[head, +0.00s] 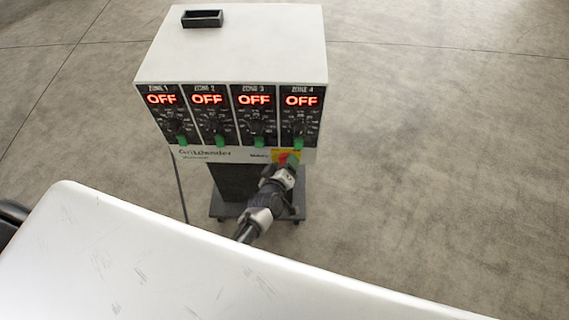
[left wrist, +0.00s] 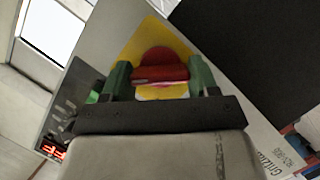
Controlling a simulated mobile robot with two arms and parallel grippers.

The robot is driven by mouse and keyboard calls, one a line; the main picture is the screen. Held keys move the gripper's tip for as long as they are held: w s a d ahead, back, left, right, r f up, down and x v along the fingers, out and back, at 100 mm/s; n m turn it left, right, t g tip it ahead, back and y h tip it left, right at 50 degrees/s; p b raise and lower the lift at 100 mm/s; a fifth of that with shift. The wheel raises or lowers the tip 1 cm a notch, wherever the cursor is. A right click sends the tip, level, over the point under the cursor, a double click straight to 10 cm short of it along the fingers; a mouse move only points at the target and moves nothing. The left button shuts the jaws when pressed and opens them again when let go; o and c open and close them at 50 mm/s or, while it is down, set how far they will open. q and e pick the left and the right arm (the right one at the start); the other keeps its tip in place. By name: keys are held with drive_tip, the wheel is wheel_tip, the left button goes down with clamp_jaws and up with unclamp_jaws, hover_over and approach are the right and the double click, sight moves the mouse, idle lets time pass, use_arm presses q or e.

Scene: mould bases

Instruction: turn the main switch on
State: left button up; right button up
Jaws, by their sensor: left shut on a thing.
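The main switch is a red handle on a yellow plate (head: 279,155) at the lower right of the controller's front. In the left wrist view the red switch handle (left wrist: 160,75) lies between the green fingertips of my left gripper (left wrist: 160,82), on the yellow plate (left wrist: 128,52). My left gripper (head: 290,160) is shut on the handle, and in the head view it hides much of it. The controller (head: 235,50) shows four zone panels, each with a lit red OFF display, such as the zone 1 display (head: 161,99). My right gripper is not in view.
The controller stands on a dark wheeled base (head: 222,210) on a grey floor. Several green switches, one of them under zone 1 (head: 183,141), line the panel bottoms. A white surface (head: 130,250) fills the lower left. The floor to the right (head: 450,150) is clear.

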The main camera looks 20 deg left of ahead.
use_arm(q)
drive_tip(key=shift+s+f, duration=0.1)
drive_tip(key=o, duration=0.9)
drive_tip(key=p+v, duration=0.2)
drive_tip(key=v, duration=0.8)
drive_tip(key=shift+s, duration=0.35)
drive_tip(key=s+f+m+g+h+p, duration=0.2)
drive_tip(key=s+f+m+g, duration=0.4)
drive_tip(key=s+f, duration=0.7)
drive_tip(key=s+a+f+m+g, duration=0.2)
drive_tip(key=s+f, duration=0.1)
drive_tip(key=s, duration=0.4)
drive_tip(key=s+a+f+m+g+y+p, duration=0.1)
drive_tip(key=s+a+f+m+g, duration=0.1)
drive_tip(key=s, duration=0.5)
drive_tip(key=s+a+f+m+g+y, duration=0.1)
drive_tip(key=s+a+f+m+g, duration=0.1)
drive_tip(key=s, duration=0.5)
drive_tip(key=shift+a+f+g, duration=0.45)
drive_tip(key=shift+a+f, duration=0.15)
drive_tip(key=shift+f, duration=0.25)
drive_tip(key=shift+a+f+g, duration=0.45)
drive_tip(key=shift+a+f, duration=0.1)
drive_tip(key=shift+f, duration=0.3)
